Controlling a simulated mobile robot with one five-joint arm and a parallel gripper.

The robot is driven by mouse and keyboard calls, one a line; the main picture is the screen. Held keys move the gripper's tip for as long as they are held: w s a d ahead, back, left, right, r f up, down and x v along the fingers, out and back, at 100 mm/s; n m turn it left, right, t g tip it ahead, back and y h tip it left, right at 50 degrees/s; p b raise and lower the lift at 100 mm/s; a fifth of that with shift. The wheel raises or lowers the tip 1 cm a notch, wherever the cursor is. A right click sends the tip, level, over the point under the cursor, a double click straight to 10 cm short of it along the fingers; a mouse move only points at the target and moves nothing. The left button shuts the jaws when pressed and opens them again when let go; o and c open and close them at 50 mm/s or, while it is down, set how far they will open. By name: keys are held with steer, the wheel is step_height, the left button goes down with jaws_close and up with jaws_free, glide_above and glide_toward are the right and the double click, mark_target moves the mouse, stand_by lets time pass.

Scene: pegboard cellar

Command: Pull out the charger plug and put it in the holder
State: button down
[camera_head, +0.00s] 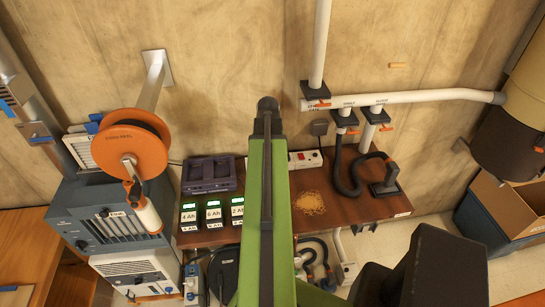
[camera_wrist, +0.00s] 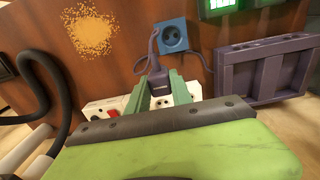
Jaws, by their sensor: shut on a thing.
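My gripper (camera_wrist: 158,76) has green fingers shut on the dark charger plug (camera_wrist: 156,84) in the wrist view. A dark purple cord rises from the plug. The plug is over or at the white power strip (camera_wrist: 187,90); whether its pins sit in a socket cannot be told. A blue block with a round socket face (camera_wrist: 172,36), probably the holder, stands just beyond the plug. In the head view my green arm covers the middle of the bench, hiding the plug, fingers and blue block; part of the power strip (camera_head: 305,158) shows to its right.
The strip has a red switch (camera_wrist: 113,113). A purple rack (camera_head: 209,174) and several battery chargers with green displays (camera_head: 213,213) are left of my arm. Sawdust (camera_head: 310,203) and a black hose (camera_head: 352,180) are right.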

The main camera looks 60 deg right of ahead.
steer(key=a+f+b, duration=0.1)
steer(key=a, duration=0.5)
steer(key=shift+w+f, duration=0.15)
steer(key=shift+f, duration=0.15)
steer(key=shift+d+f+b, duration=0.1)
steer(key=shift+f+b, duration=0.05)
steer(key=shift+b, duration=0.2)
steer(key=shift+f+b, duration=1.35)
steer(key=shift+f, duration=0.05)
steer(key=shift+f+b, duration=2.2)
steer(key=shift+b, duration=0.05)
stand_by(1.9)
steer(key=shift+r, duration=0.1)
stand_by(0.5)
steer(key=c, duration=1.1)
jaws_free()
steer(key=shift+o, duration=0.3)
